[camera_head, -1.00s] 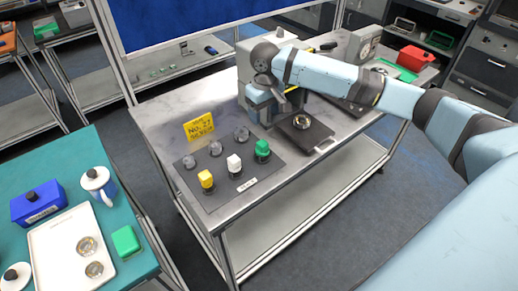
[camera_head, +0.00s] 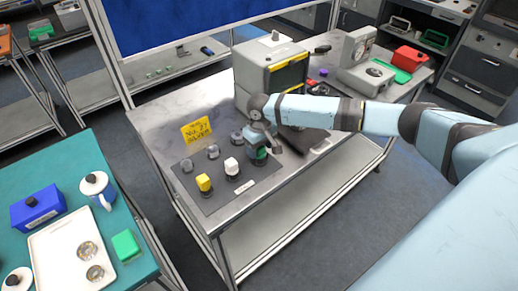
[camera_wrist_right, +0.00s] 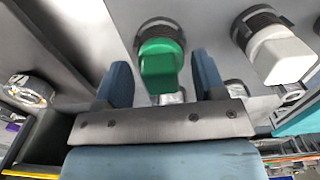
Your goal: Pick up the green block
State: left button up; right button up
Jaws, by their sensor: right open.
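The green block (camera_head: 259,154) stands on a dark round holder at the right end of the front row on the grey mat (camera_head: 212,203). My right gripper (camera_head: 266,146) is over it and partly hides it. In the right wrist view the green block (camera_wrist_right: 160,68) shows between the two blue-grey fingers of my open right gripper (camera_wrist_right: 162,60), with a gap on each side. I cannot tell how deep the fingers reach around it. My left gripper is not in view.
A white block (camera_head: 231,165) and a yellow block (camera_head: 204,182) stand in the same row. Empty holders (camera_head: 213,151) are behind, near a yellow sign (camera_head: 196,130). A grey machine (camera_head: 270,72) stands behind my wrist. A green box (camera_head: 127,246) lies on the teal table.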

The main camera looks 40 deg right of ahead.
jog(key=shift+c, duration=0.5)
jog(key=c, duration=0.9)
